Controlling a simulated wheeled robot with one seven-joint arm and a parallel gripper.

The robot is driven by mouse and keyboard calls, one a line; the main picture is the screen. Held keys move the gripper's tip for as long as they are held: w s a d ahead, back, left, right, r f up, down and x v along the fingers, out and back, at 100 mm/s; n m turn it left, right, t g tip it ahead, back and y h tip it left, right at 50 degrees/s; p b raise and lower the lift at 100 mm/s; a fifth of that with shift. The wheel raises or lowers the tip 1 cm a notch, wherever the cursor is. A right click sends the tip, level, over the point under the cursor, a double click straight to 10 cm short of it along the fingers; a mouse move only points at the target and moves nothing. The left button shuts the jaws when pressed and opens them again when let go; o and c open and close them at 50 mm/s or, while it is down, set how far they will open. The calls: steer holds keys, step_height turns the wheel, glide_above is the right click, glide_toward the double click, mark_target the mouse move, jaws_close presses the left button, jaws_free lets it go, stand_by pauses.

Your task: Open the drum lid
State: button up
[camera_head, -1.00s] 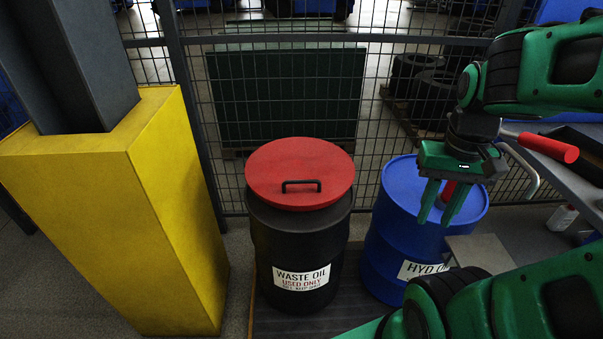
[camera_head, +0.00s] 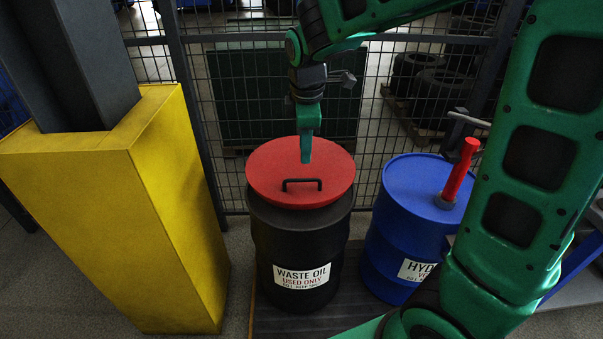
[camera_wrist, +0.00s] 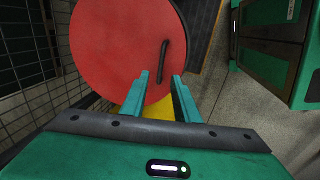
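The red drum lid (camera_head: 275,168) sits on the black waste oil drum (camera_head: 290,235) in the head view and looks closed. Its black bar handle (camera_head: 302,184) stands on the lid's near half. My gripper (camera_head: 306,158) hangs above the lid, pointing down, behind the handle in the picture. In the wrist view the red lid (camera_wrist: 115,45) fills the upper middle, with the handle (camera_wrist: 163,62) beyond the gap between the fingers. My gripper (camera_wrist: 160,85) shows two separate fingers with nothing between them. It is open and apart from the handle.
A blue drum (camera_head: 400,220) with a red-gripped pump handle (camera_head: 460,168) stands right of the black drum. A yellow post guard (camera_head: 150,220) stands at left. A wire mesh fence (camera_head: 235,95) runs close behind the drums. My arm covers much of the right side.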

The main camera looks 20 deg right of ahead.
mark_target(304, 180)
steer(key=f, duration=0.3)
steer(key=w+f, duration=0.1)
steer(key=f, duration=0.6)
steer(key=shift+w+d, duration=0.35)
steer(key=shift+w, duration=0.05)
steer(key=shift+r, duration=0.1)
jaws_close()
